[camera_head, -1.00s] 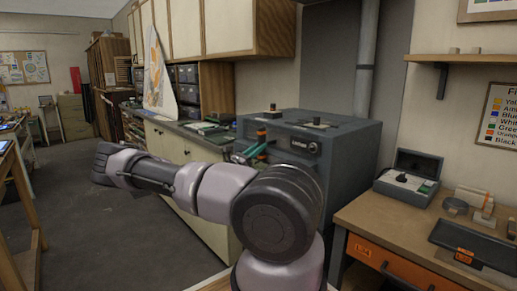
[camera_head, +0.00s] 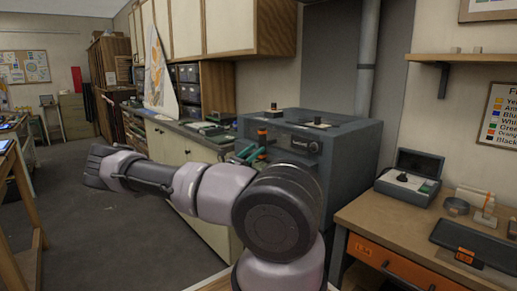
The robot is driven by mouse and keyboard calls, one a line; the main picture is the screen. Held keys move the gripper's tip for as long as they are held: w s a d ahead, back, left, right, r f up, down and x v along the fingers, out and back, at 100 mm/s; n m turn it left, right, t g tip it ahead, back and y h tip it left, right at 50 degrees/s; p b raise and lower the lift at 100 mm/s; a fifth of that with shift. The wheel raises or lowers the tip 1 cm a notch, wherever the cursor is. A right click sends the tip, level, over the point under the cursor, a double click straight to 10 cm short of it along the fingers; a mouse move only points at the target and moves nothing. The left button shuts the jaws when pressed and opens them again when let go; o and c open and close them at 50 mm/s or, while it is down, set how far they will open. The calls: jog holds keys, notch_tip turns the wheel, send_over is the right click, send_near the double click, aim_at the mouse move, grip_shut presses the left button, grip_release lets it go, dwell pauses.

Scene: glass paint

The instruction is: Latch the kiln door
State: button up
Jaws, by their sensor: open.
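The dark grey kiln (camera_head: 345,150) stands at the center right against the wall. Its front carries a dark control panel with a round knob (camera_head: 313,147). At the left of its front are an orange upright piece (camera_head: 262,136) and a teal bar-like piece (camera_head: 247,153); I cannot tell whether these belong to the door latch. My arm stretches left across the picture and covers the lower kiln front, so the door and its edge are mostly hidden. The arm's far visible end is at the left, over the floor. I cannot make out my gripper's fingers anywhere.
A workbench (camera_head: 365,215) with an orange drawer (camera_head: 375,262) is at the right, holding a grey open-lidded box (camera_head: 409,180) and a black tray (camera_head: 476,243). Cabinets with a counter (camera_head: 185,128) run behind my arm. The floor at the left (camera_head: 80,235) is open.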

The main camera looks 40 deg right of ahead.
jog(key=v, duration=0.8)
jog(key=shift+d, duration=0.1)
jog(key=s+a+m+g+y, duration=0.3)
jog(key=s+m+g+y, duration=0.1)
jog(key=s+m+y, duration=0.25)
jog(key=s+a+m+g+y, duration=0.3)
jog(key=s+m+y, duration=0.3)
jog(key=m, duration=0.2)
jog(key=s+a+r+m+t+y, duration=0.3)
jog(key=s+a+r+t+y, duration=0.1)
jog(key=a+r, duration=0.3)
jog(key=s+a+r+m+t+y, duration=0.3)
jog(key=a+r, duration=0.4)
jog(key=r, duration=0.4)
jog(key=s+a+r+m+t+y, duration=0.3)
jog(key=s+a+r+t+y, duration=0.2)
jog(key=a+r, duration=0.3)
jog(key=shift+s+r, duration=0.7)
jog(key=shift+s, duration=0.1)
